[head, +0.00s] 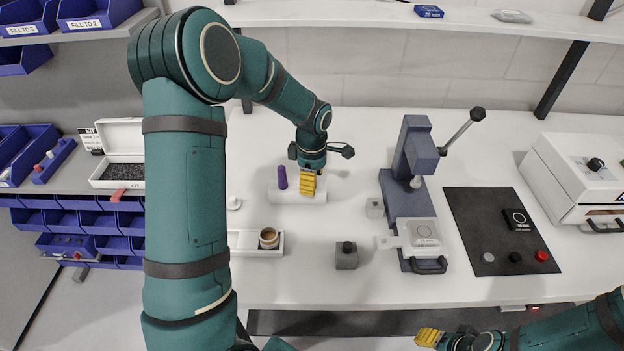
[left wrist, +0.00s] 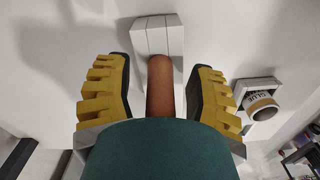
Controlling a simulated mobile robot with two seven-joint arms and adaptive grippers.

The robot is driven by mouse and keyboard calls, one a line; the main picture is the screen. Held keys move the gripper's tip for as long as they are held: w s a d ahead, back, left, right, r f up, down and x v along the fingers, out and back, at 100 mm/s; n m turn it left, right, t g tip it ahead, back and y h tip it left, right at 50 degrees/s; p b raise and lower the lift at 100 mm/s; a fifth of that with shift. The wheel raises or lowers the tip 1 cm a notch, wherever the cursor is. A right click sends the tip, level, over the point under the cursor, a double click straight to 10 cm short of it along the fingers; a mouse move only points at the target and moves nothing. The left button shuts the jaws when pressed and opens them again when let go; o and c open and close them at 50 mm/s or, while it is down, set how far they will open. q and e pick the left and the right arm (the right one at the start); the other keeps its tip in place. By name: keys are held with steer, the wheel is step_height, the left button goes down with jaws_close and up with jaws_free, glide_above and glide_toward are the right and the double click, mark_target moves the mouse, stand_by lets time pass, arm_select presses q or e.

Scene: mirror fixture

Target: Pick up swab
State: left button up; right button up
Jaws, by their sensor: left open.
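My left gripper (head: 308,184) is at the right part of a white block (head: 285,196) on the bench, pointing down. In the left wrist view its yellow fingers (left wrist: 160,95) are open, on either side of a brown rounded stick (left wrist: 160,82), probably the swab's handle. I see no finger closed on it. The white grooved block (left wrist: 158,32) shows beyond the stick. In the head view the fingers hide this stick. A purple upright peg (head: 282,177) stands left of the gripper at the block. My right gripper (head: 428,338) is low at the bench's front; its opening is unclear.
A glue cup (head: 268,238) sits in a white tray (head: 247,252) in front of the block. A small grey block with a dark knob (head: 346,256) and a lever press (head: 412,165) stand to the right. Blue bins (head: 100,225) are at left.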

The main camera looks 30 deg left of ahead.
arm_select(q)
steer(key=shift+o, duration=0.2)
jaws_close()
step_height(320, 180, up, 10)
steer(key=shift+f+p, duration=0.1)
steer(key=shift+p, duration=0.45)
